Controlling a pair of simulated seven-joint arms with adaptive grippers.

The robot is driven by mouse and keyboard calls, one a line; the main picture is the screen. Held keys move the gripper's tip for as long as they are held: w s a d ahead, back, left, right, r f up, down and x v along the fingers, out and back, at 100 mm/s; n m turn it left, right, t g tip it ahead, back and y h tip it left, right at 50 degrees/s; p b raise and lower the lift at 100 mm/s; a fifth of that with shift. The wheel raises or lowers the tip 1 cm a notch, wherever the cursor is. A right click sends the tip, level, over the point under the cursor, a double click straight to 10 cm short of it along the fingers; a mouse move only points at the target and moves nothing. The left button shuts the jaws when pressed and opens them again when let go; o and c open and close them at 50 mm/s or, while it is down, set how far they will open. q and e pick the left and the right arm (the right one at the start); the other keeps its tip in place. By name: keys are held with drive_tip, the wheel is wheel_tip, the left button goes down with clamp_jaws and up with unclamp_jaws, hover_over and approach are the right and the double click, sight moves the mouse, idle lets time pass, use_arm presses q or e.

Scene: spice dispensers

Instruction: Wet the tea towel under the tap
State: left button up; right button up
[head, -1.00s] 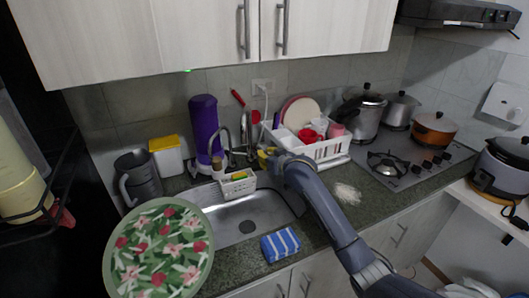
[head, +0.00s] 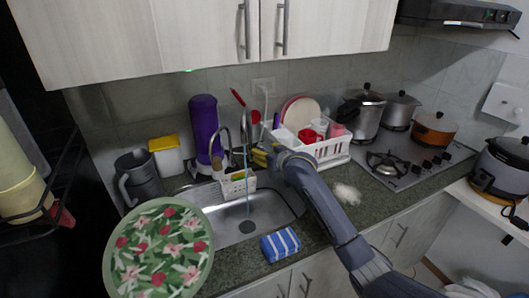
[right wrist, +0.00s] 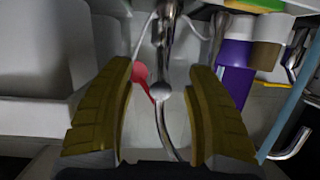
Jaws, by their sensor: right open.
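The tea towel (head: 281,244), blue with white stripes, lies folded on the counter's front edge, beside the sink (head: 232,226). The curved metal tap (head: 228,143) stands behind the sink. A thin blue stream of water (head: 247,185) falls from it into the basin; it also shows at the right of the right wrist view (right wrist: 290,112). My right gripper (head: 262,157) is just right of the tap. In the right wrist view its yellow fingers (right wrist: 160,80) are open, with a metal tap part (right wrist: 163,93) seen between them. My left gripper is out of view.
A white caddy (head: 238,185) hangs at the sink's back edge. A dish rack (head: 325,149) with cups stands behind my right arm. A large floral round tray (head: 160,247) covers the left front. A purple container (head: 205,130) stands behind the sink.

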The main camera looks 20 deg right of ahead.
drive_tip(key=v, duration=0.7)
idle(0.5)
